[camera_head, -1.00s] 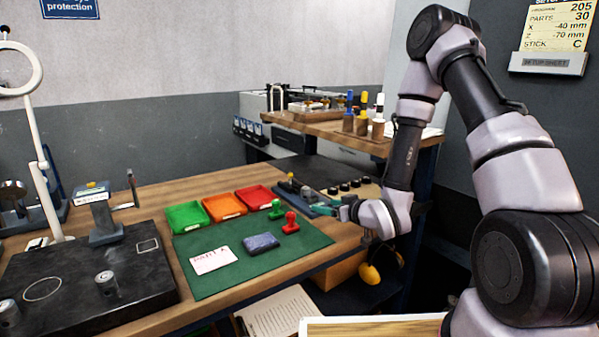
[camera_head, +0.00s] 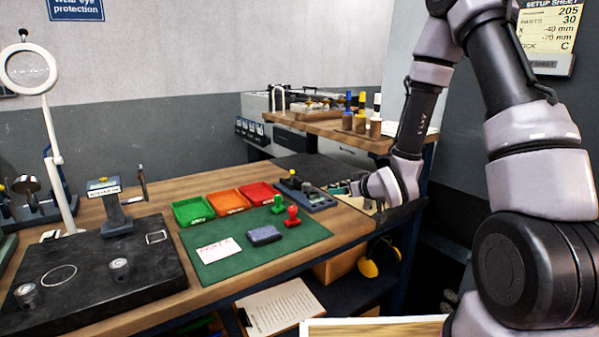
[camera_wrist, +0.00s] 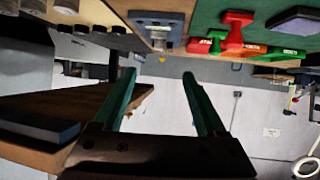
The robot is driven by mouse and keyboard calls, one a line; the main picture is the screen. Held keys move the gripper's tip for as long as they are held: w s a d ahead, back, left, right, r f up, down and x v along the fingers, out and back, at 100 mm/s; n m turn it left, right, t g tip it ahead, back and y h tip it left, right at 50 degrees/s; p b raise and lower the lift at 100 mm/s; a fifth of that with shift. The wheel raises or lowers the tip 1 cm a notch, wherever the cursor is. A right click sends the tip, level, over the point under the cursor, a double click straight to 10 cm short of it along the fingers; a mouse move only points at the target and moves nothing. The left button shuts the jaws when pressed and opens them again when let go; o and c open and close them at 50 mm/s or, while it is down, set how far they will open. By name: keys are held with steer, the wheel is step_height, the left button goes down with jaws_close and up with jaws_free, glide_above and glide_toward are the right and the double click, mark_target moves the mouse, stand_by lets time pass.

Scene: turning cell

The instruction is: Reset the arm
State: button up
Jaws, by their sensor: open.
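My gripper (camera_wrist: 158,85) is open and empty in the wrist view, with two green fingers well apart and nothing between them. In the head view my gripper (camera_head: 342,187) is at the right end of the bench, beyond the stamps, with its fingers partly hidden by my wrist. My arm reaches down to it from the upper right. I cannot tell from the head view how far the fingers are above the bench.
A green mat (camera_head: 290,248) on the workbench bears a red stamp (camera_head: 291,217), a green stamp (camera_head: 278,204) and a dark pad (camera_head: 264,235). Green, orange and red trays (camera_head: 228,202) stand behind. A raised wooden shelf (camera_head: 330,131) with several tool holders is close behind my arm.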

steer(key=s+d+r+m+g+h, duration=0.1)
steer(key=s+d+r+m+h, duration=0.15)
steer(key=d+r, duration=0.4)
steer(key=s+d+r+m+g+h, duration=0.1)
steer(key=s+d+r+m+h, duration=0.2)
steer(key=r, duration=0.7)
steer(key=s+d+r+m+g+y, duration=0.1)
steer(key=s+r, duration=0.4)
steer(key=s, duration=0.5)
steer(key=s+d+r+m+g+y, duration=0.1)
steer(key=s+r+m, duration=0.2)
steer(key=s, duration=0.8)
step_height(320, 180, up, 2)
steer(key=shift+r+g, duration=0.2)
steer(key=shift+g, duration=0.1)
